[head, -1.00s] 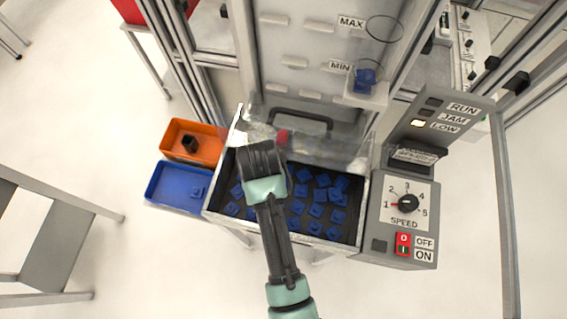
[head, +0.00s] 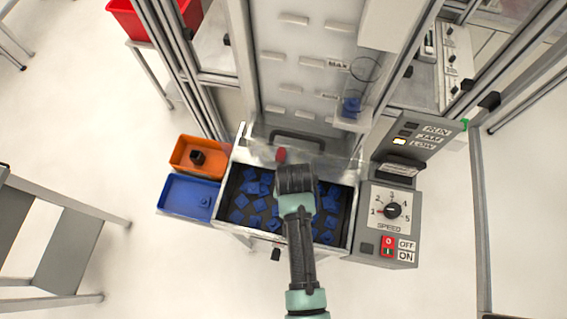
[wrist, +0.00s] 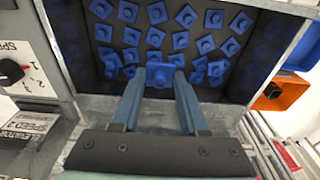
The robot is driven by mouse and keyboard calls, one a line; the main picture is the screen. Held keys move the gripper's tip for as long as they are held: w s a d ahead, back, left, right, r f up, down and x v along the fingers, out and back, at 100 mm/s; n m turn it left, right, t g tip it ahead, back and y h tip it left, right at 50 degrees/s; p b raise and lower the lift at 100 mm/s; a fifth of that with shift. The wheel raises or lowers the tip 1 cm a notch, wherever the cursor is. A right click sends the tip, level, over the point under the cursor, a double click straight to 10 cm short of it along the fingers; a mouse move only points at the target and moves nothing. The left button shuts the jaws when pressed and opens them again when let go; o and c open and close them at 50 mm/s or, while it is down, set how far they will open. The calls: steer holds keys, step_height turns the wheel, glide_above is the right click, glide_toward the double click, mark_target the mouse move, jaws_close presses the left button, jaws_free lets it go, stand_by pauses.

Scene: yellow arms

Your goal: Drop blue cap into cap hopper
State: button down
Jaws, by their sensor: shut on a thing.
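The cap hopper (head: 216,216) is a metal-walled box with a dark inside, holding several loose blue caps (head: 242,201). My gripper (wrist: 160,76) is shut on a blue cap (wrist: 160,80), which sits between its fingertips in the wrist view. In the head view my wrist (head: 294,180) covers the middle of the hopper and hides the fingers and the held cap.
An orange bin (head: 181,163) with a dark part and a blue bin (head: 180,203) stand left of the hopper. A grey control box (head: 380,235) with a speed dial adjoins its right side. A black handle (head: 297,136) and elevator panel rise behind.

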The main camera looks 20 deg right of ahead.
steer(key=shift+f+b, duration=1.4)
steer(key=shift+f, duration=0.5)
steer(key=shift+r, duration=0.1)
steer(key=shift+c, duration=1.8)
jaws_free()
steer(key=shift+r, duration=0.1)
step_height(320, 180, up, 13)
steer(key=s+b, duration=0.1)
steer(key=shift+s+a, duration=0.15)
steer(key=shift+a, duration=0.3)
steer(key=shift+f, duration=0.2)
